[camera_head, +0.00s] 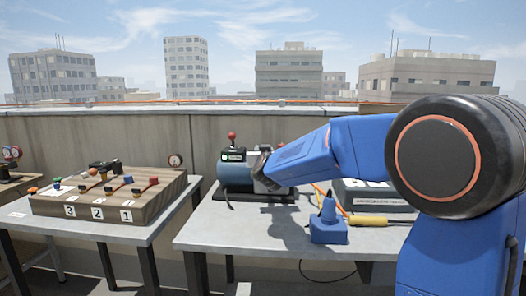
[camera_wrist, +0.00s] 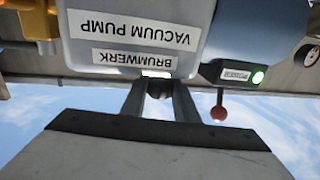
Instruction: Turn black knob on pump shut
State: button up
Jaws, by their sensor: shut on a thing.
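The vacuum pump (camera_head: 238,173) stands on the middle table, with a blue motor body and a light grey housing. In the wrist view, the picture is upside down and the pump (camera_wrist: 110,52) carries the labels VACUUM PUMP and BRUMWERK. My gripper (camera_wrist: 158,92) is at the housing's edge beside the BRUMWERK label. Its fingers are closed on a small dark part, the black knob (camera_wrist: 157,95), which is mostly hidden between them. In the head view, my arm covers the knob. How far the knob is turned cannot be seen.
A blue charging-style block (camera_head: 328,228) and a yellow-handled tool (camera_head: 367,221) lie nearer. A wooden valve board (camera_head: 110,205) stands on the left table.

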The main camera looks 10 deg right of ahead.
jog(key=shift+a+m+h, duration=0.1)
jog(key=shift+m+h, duration=0.2)
jog(key=shift+h, duration=0.1)
jog(key=m+g+h, duration=0.1)
jog(key=m+h, duration=0.1)
jog(key=h, duration=0.1)
jog(key=m+g+h, duration=0.1)
jog(key=m+h, duration=0.1)
jog(key=h, duration=0.1)
jog(key=shift+f+m+g+h, duration=0.1)
jog(key=shift+m+g+h, duration=0.2)
jog(key=shift+g, duration=0.1)
jog(key=m+g+h, duration=0.5)
jog(key=g, duration=0.1)
jog(key=shift+m+g+h, duration=0.3)
jog(key=shift+h, duration=0.1)
jog(key=shift+g, duration=0.3)
jog(key=o, duration=1.1)
jog(key=shift+c, duration=0.2)
